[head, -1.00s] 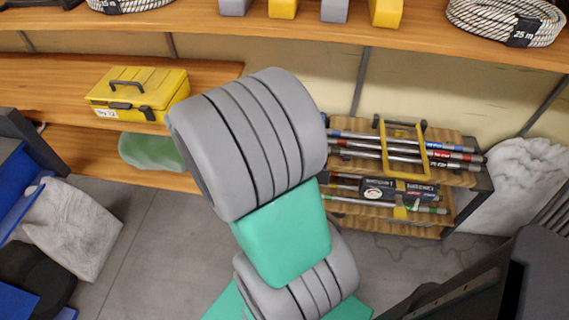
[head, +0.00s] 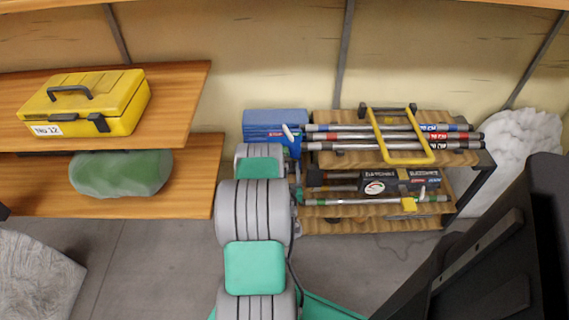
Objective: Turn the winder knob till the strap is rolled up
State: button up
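I cannot make out a winder knob or a strap for certain. A blue box (head: 276,124) stands at the left end of the rack, with a small white piece (head: 289,132) sticking up at its front right. I cannot tell whether this is part of a winder. My grey and teal arm reaches up the middle of the view, and its far end lies in front of the blue box's lower part. My gripper does not show clearly; the arm seems to hide it, so its fingers and anything between them cannot be seen.
At left, wooden shelves carry a yellow toolbox (head: 88,103) and a green bundle (head: 120,173). A white sack (head: 512,155) stands at right. Grey floor is clear at left centre.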

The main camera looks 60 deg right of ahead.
aim_at(285, 165)
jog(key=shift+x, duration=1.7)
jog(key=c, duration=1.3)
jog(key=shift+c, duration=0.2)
